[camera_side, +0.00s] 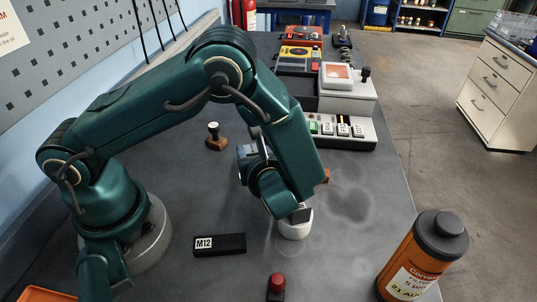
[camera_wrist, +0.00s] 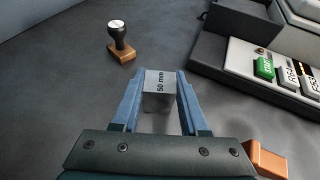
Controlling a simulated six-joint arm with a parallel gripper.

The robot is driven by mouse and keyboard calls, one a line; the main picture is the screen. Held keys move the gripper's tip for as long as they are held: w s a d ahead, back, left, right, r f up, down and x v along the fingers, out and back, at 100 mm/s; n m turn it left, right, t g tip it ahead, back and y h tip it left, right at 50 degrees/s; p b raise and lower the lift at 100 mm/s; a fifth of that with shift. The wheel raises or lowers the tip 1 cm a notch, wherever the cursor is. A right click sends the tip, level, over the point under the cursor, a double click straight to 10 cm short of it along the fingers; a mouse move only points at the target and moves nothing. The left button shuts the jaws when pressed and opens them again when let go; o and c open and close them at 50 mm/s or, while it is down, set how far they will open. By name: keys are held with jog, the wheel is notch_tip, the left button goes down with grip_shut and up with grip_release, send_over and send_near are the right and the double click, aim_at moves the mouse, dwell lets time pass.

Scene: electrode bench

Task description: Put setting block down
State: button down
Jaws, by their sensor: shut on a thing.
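The setting block is a small grey block (camera_wrist: 158,84) marked "50 mm" in the wrist view. My gripper (camera_wrist: 163,95) has its two blue fingers closed on either side of it, near the fingertips. In the side view my gripper (camera_side: 248,150) is low over the dark bench (camera_side: 165,190), between a hand stamp and a button panel; the block is hard to make out there. I cannot tell whether the block touches the bench.
The hand stamp (camera_wrist: 121,42) stands ahead on the left. The button panel (camera_wrist: 270,68) and a dark tray (camera_wrist: 235,35) are on the right. A copper-coloured block (camera_wrist: 266,160) is close to my gripper's right side. An "M12" case (camera_side: 219,244) and an orange canister (camera_side: 424,255) stand nearer the side camera.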

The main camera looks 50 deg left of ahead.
jog(key=shift+f, duration=0.15)
jog(key=shift+c, duration=2.2)
grip_release()
